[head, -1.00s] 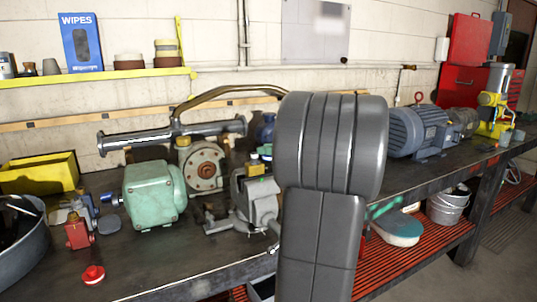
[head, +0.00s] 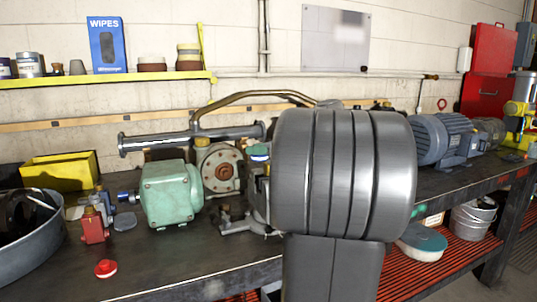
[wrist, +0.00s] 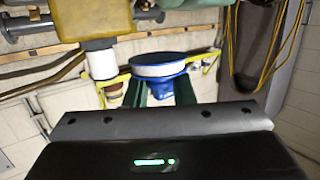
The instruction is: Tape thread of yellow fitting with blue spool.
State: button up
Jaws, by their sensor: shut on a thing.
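My gripper (wrist: 163,91) is shut on the blue spool (wrist: 166,69), whose white tape shows around its rim; dark green fingers hold it. The wrist picture is upside down. The yellow fitting (wrist: 88,22) shows there at upper left, with a white band around its thread. The spool is beside the thread, with a narrow gap between them in the picture; I cannot tell the true distance. In the head view a bit of the spool (head: 260,155) shows left of my large grey arm link. The fitting is mostly hidden there behind the spool and arm.
A grey vise (head: 240,222) stands on the bench, partly covered by my arm. A green motor housing (head: 168,195) and a round flange (head: 221,188) stand to its left. A red part (head: 106,269) lies near the front edge. A blue motor (head: 440,139) stands at right.

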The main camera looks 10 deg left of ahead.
jog(key=shift+w+a, duration=0.55)
jog(key=shift+w, duration=0.2)
jog(key=w, duration=0.3)
jog(key=shift+w+a, duration=0.15)
jog(key=shift+w, duration=0.05)
notch_tip(320, 180, up, 6)
jog(key=p, duration=0.2)
jog(key=shift+s, duration=0.15)
